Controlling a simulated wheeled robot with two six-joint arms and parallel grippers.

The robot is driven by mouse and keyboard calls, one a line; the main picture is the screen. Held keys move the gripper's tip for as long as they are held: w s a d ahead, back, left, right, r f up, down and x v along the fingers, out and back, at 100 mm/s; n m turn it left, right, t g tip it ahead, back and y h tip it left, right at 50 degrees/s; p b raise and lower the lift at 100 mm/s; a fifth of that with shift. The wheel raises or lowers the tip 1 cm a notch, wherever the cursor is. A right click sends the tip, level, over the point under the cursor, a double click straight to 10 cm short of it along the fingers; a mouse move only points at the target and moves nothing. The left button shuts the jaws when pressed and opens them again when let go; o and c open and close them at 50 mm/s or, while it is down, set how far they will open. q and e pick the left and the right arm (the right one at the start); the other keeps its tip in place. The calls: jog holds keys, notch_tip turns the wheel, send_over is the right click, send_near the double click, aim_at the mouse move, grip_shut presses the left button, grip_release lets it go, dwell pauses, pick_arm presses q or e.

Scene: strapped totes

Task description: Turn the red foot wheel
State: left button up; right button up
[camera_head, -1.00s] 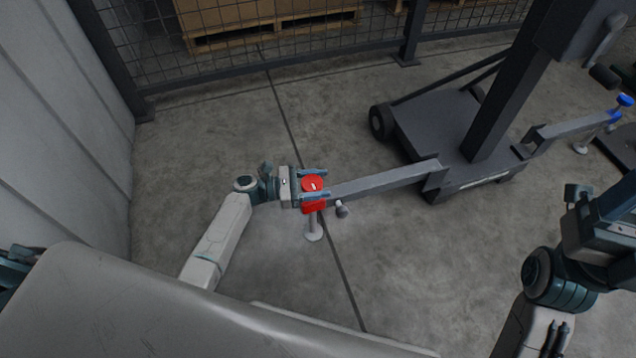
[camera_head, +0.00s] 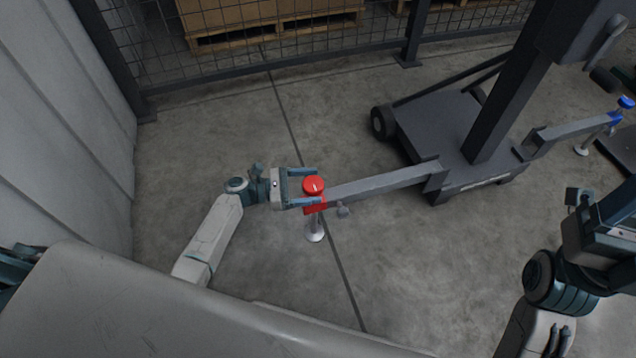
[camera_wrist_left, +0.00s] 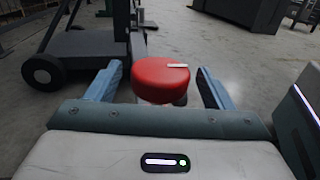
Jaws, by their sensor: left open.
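The red foot wheel (camera_head: 313,185) is a round red knob with a white mark on top, at the end of a grey outrigger arm (camera_head: 385,183). Below it are a red end sleeve and a metal foot (camera_head: 314,236) on the floor. My left gripper (camera_head: 304,187) is open, with its fingers reaching toward the wheel from the left. In the left wrist view the wheel (camera_wrist_left: 161,80) sits between the two open blue fingers, with gaps visible on both sides. My right gripper (camera_head: 606,215) is at the right edge, partly cut off; its fingers do not show clearly.
The outrigger belongs to a dark wheeled lift base (camera_head: 455,140) with a mast. A second outrigger with a blue wheel (camera_head: 626,102) stands at the far right. A mesh fence (camera_head: 220,45) with pallets behind it closes the back.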

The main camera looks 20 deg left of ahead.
pick_arm(q)
jog(key=p+v, duration=0.1)
jog(key=v, duration=0.7)
